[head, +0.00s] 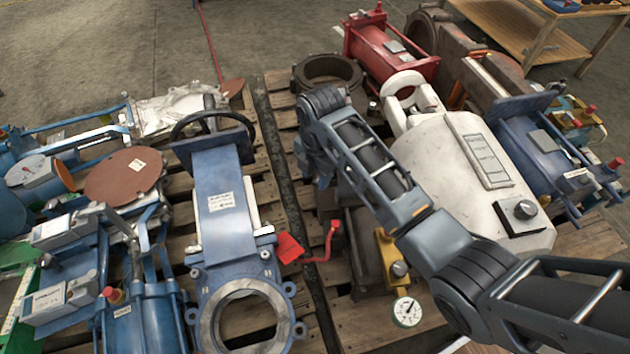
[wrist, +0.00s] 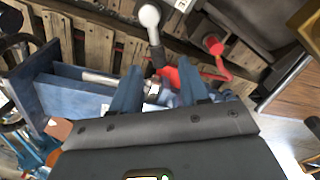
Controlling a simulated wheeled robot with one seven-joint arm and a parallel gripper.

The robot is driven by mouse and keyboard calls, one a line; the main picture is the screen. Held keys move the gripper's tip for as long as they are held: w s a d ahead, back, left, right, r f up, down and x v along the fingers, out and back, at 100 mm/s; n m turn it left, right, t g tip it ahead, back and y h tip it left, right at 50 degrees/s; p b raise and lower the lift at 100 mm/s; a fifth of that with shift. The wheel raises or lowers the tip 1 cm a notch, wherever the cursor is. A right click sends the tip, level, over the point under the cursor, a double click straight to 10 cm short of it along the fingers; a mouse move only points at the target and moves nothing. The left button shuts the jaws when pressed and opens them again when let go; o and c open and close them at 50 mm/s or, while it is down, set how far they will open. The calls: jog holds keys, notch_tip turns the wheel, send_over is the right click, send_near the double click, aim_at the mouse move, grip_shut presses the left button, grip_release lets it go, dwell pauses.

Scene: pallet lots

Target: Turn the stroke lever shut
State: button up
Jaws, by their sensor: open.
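A red lever (head: 332,240) with a bent rod sits just right of the blue gate valve (head: 222,205), with a flat red piece (head: 289,247) at its left end. In the wrist view the red rod (wrist: 227,72) ends in a red knob (wrist: 213,44). A lever with a pale ball knob (wrist: 149,15) on a dark stem stands just beyond my fingertips. I cannot tell which of these is the stroke lever. My gripper (wrist: 162,72) is open and empty, its blue fingers spread above the valve's side. In the head view my arm hides most of the gripper.
A black handwheel (head: 212,125) tops the blue valve. A white housing (head: 440,185), a yellow block with a gauge (head: 407,312) and a dark ring (head: 327,72) crowd the right pallet. More blue valves fill the left. A narrow gap (head: 270,140) separates the pallets.

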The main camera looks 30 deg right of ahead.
jog(key=shift+f, duration=0.9)
jog(key=shift+c, duration=0.2)
grip_shut()
